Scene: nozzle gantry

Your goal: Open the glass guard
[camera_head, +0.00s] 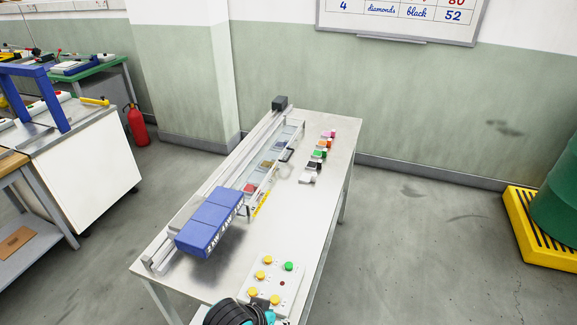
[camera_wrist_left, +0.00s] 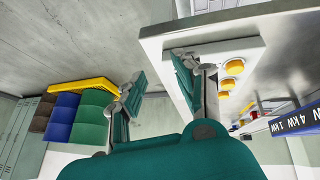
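The glass guard (camera_head: 270,160) is a clear panel along the right side of the gantry rail on the steel table. A dark handle (camera_head: 287,155) shows at its right edge. Small coloured pieces show through or beside the panel; I cannot tell exactly how far it is shut. My left gripper (camera_head: 264,298) is at the table's near edge, beside the button panel and well short of the guard. In the left wrist view its two teal-padded fingers (camera_wrist_left: 158,82) stand apart with nothing between them. My right gripper is in neither view.
A blue gantry head (camera_head: 209,222) stands at the near end of the rail. A white button panel (camera_head: 276,284) with yellow and green buttons lies close to my left gripper. Several coloured nozzles (camera_head: 320,152) line the table's right side. The table between is clear.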

